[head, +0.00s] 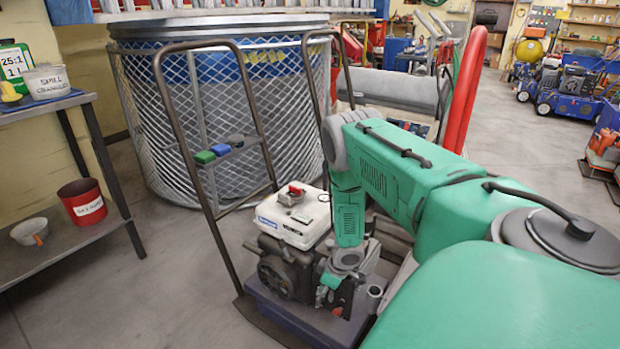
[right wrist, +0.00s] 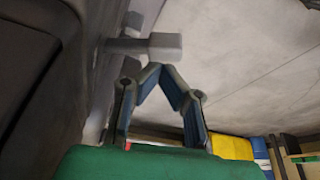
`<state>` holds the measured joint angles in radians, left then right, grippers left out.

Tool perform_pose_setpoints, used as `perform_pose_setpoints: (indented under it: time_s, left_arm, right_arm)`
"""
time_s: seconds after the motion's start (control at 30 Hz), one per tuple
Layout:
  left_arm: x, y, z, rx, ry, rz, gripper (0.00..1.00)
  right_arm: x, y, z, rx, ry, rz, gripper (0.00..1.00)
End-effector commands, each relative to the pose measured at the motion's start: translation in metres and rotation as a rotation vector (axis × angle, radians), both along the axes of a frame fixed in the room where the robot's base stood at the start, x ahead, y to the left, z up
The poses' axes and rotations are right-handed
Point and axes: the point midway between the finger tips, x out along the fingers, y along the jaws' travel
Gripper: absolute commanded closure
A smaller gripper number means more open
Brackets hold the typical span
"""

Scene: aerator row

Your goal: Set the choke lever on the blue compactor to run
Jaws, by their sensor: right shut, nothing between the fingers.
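The compactor shows in the head view as an engine (head: 285,268) with a white tank (head: 292,219) on a dark blue base (head: 300,318). My right arm reaches down to the engine's right side, and its wrist hides part of it. In the right wrist view my right gripper (right wrist: 163,74) is shut and empty, its fingertips together. A grey lever with a blocky end (right wrist: 160,46) sticks out from the dark engine side just beyond the fingertips. I cannot tell whether they touch, or whether this is the choke lever. My left gripper is out of view.
A brown tubular handle frame (head: 166,110) rises over the machine. A mesh cage (head: 140,120) stands behind it. A metal bench (head: 70,250) with a red bucket (head: 82,201) stands at the left. Open floor (head: 500,135) lies at the right.

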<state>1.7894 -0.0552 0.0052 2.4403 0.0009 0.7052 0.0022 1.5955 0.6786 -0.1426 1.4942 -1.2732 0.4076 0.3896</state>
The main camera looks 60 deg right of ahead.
Motion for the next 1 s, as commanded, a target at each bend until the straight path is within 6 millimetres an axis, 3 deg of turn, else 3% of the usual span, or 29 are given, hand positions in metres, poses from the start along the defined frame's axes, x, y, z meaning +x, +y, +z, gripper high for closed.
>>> perform_pose_setpoints:
  time_s: [0.8,1.0]
  left_arm:
    - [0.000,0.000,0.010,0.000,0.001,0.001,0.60]
    - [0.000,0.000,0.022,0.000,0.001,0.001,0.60]
  right_arm:
    - [-0.011,0.011,0.000,0.001,-0.001,-0.001,1.00]
    - [-0.011,0.014,0.013,0.001,-0.001,-0.001,1.00]
